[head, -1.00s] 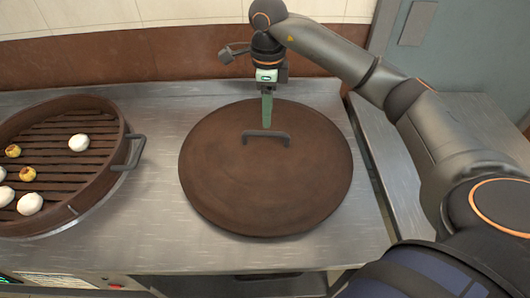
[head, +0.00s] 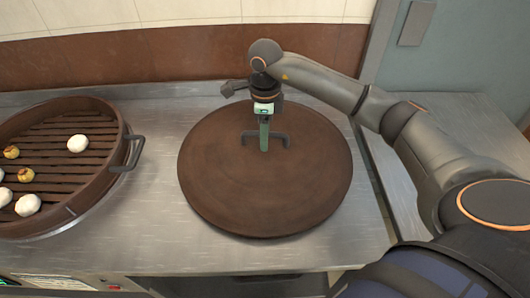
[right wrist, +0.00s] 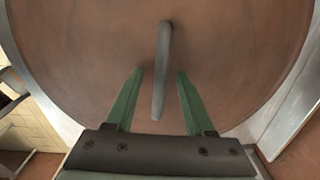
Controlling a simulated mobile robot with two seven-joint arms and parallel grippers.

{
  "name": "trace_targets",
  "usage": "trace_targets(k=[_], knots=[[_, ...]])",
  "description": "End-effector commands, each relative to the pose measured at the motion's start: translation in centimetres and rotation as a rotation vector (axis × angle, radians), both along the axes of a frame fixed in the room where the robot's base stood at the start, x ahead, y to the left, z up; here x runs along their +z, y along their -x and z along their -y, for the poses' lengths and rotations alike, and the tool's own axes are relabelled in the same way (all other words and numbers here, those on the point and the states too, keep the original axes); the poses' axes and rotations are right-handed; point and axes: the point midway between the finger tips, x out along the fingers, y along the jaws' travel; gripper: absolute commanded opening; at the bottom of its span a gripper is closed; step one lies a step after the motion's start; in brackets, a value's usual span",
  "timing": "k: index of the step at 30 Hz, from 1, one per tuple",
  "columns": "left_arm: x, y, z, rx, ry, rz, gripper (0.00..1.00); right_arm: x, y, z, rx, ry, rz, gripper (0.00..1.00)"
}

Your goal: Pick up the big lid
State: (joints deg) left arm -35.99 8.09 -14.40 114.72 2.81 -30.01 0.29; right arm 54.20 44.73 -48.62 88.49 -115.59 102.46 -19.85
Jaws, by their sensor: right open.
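The big lid (head: 265,195) is a round brown disc lying flat on the steel counter in the head view. Its dark bar handle (head: 281,137) stands at the upper middle of the lid. My right gripper (head: 264,148) points down at the handle, with its green fingers in front of the bar's middle. In the right wrist view the lid (right wrist: 235,50) fills most of the picture. The handle (right wrist: 162,75) runs lengthwise there, its near end between the two spread fingers of my right gripper (right wrist: 160,74). Both fingers show gaps to the handle. My left gripper is out of view.
A round brown steamer (head: 95,185) with a slatted floor and a side handle stands on the left, holding several white and yellow-topped buns. Bare steel counter (head: 155,200) lies between it and the lid. A tiled wall (head: 180,55) rises behind.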

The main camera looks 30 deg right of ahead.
Motion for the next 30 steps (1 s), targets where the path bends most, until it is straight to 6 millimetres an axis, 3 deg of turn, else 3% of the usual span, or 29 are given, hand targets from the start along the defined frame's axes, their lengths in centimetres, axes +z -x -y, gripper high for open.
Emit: trace_targets(k=[21, 30], knots=[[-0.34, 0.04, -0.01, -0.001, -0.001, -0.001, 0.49, -0.47, 0.01, 0.01, 0.000, 0.000, 0.000, 0.54], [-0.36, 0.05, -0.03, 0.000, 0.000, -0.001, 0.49, -0.46, 0.01, 0.01, 0.000, 0.000, 0.000, 0.20]])
